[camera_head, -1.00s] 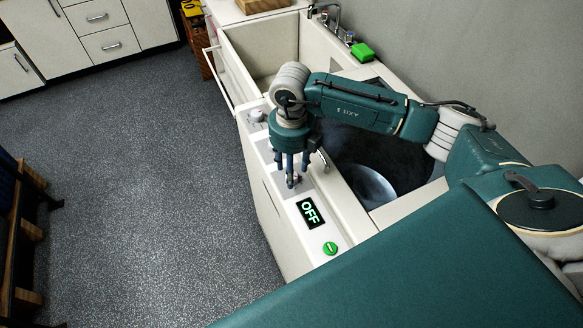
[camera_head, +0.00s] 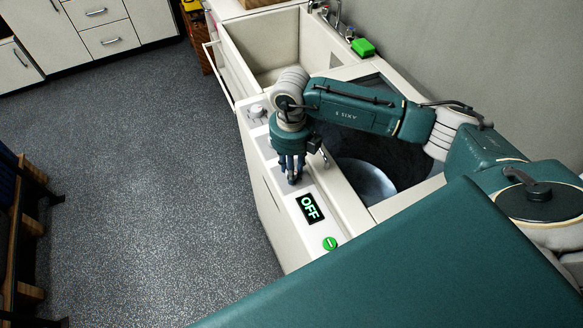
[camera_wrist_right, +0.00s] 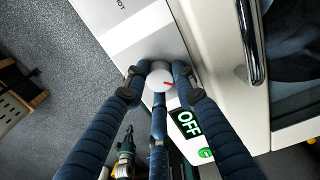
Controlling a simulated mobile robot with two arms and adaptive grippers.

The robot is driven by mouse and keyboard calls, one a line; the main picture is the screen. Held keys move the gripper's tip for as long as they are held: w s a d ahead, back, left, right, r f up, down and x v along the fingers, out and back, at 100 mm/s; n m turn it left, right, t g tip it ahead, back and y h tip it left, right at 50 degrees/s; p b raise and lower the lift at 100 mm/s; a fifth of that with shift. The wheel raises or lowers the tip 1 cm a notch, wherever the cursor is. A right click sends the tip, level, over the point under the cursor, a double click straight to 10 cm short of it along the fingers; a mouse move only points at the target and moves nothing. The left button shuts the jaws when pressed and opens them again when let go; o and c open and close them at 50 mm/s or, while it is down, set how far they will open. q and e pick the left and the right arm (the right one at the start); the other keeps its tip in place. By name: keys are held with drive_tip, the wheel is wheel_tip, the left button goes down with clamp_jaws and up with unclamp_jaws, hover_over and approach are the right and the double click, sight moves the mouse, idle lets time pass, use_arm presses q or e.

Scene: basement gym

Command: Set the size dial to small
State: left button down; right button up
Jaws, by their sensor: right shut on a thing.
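My right gripper (camera_head: 292,178) points down at the white control panel (camera_head: 271,155) on the washer's edge. In the right wrist view its blue fingers (camera_wrist_right: 158,82) are shut around a round white dial (camera_wrist_right: 158,79). The dial has a red pointer mark, which aims toward the right in that view. In the head view the fingers hide this dial. Its size markings cannot be read. A second dial (camera_head: 256,111) sits farther back on the same panel. My left gripper is not in view.
A lit OFF display (camera_head: 309,208) and a round green button (camera_head: 330,243) sit on the panel's near end. The washer's open drum (camera_head: 362,181) lies to the right, with a metal handle (camera_wrist_right: 250,40) beside the panel.

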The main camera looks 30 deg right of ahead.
drive_tip(key=n+b, duration=0.3)
drive_tip(key=b, duration=0.1)
drive_tip(key=n+b, duration=0.3)
drive_tip(key=b, duration=0.1)
drive_tip(key=shift+w+f, duration=0.15)
drive_tip(key=shift+n+b, duration=1.1)
drive_tip(key=shift+r+n+b, duration=0.25)
drive_tip(key=shift+n+b, duration=0.05)
drive_tip(key=o, duration=1.2)
drive_tip(key=shift+c, duration=0.2)
wheel_tip(320, 180, up, 12)
